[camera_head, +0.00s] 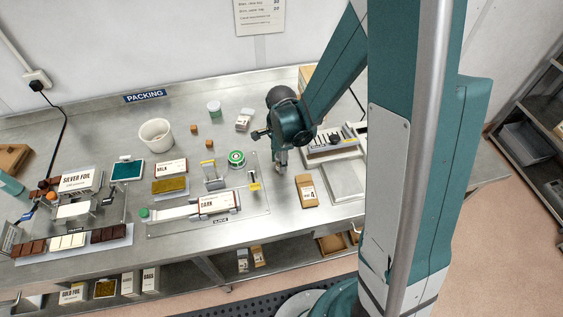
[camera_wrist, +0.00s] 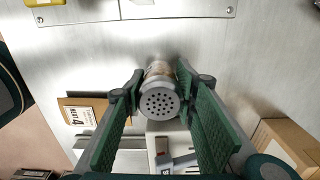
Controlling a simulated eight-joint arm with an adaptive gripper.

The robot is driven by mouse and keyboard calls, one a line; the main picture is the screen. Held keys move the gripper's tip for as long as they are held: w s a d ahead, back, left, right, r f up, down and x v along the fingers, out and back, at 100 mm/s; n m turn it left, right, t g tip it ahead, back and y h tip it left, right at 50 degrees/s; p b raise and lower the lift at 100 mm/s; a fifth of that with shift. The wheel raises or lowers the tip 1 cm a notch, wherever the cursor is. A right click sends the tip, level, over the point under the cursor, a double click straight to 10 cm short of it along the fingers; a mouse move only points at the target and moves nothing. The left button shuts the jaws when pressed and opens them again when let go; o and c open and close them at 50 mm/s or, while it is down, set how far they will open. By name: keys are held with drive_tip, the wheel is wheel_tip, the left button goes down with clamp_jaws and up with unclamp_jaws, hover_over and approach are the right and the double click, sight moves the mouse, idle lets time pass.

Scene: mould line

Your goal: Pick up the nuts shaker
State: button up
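A shaker (camera_wrist: 160,101) with a round grey perforated cap stands on the steel bench in the wrist view, seen almost from above. A brownish band shows on its side; I cannot read a label. The green fingers of my gripper (camera_wrist: 160,84) are on either side of it, close to its sides. Whether they press on it or leave a small gap is not clear. In the head view my gripper (camera_head: 280,160) points down at the bench, right of the middle, and mostly hides the shaker.
A brown packet marked 4 (camera_head: 307,191) lies close by to the right. A grey tray (camera_head: 345,180) and my arm are further right. A white bucket (camera_head: 156,133) stands farther back.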

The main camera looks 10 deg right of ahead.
drive_tip(key=shift+c, duration=0.9)
drive_tip(key=shift+r, duration=0.1)
drive_tip(key=shift+r, duration=4.9)
